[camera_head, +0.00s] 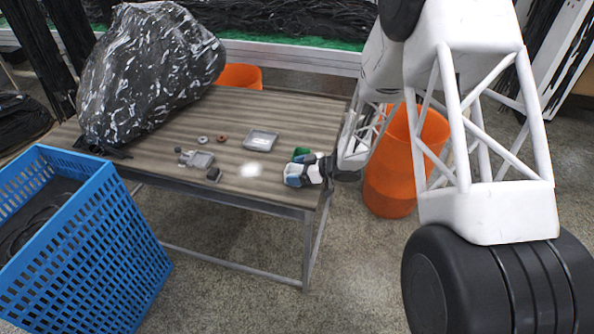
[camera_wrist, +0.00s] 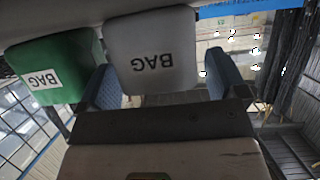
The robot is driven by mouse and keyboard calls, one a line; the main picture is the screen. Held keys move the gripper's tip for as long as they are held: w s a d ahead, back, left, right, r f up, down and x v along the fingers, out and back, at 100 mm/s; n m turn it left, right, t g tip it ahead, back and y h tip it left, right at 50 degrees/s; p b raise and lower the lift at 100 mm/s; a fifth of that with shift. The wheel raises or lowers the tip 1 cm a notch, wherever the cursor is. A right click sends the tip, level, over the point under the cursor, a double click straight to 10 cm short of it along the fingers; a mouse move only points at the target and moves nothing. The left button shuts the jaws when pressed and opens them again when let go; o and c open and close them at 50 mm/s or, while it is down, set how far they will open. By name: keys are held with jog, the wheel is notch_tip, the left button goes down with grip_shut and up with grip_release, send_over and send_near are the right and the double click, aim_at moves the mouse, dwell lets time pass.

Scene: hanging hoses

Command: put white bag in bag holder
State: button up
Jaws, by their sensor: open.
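The white bag (camera_wrist: 152,50), marked BAG upside down, fills the upper middle of the wrist view. It lies between the two blue-padded fingers of my gripper (camera_wrist: 160,80); whether either finger touches it cannot be told. My gripper is open. The green bag (camera_wrist: 55,65) lies left of the white bag, outside the left finger. In the head view my gripper (camera_head: 294,173) is low at the table's right end, beside the green bag (camera_head: 301,153). The white bag is hard to tell from the gripper there. A grey shallow tray (camera_head: 262,139), possibly the bag holder, lies to their left.
On the wooden table (camera_head: 285,112) lie small rings and grey parts (camera_head: 198,159). A pale bright patch (camera_head: 250,170) shows left of my gripper. A large dark wrapped bundle (camera_head: 150,70) covers the table's left end. A blue crate (camera_head: 85,260) and orange bin (camera_head: 388,180) flank the table.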

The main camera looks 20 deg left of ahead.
jog(key=shift+v, duration=3.95)
jog(key=shift+r, duration=0.1)
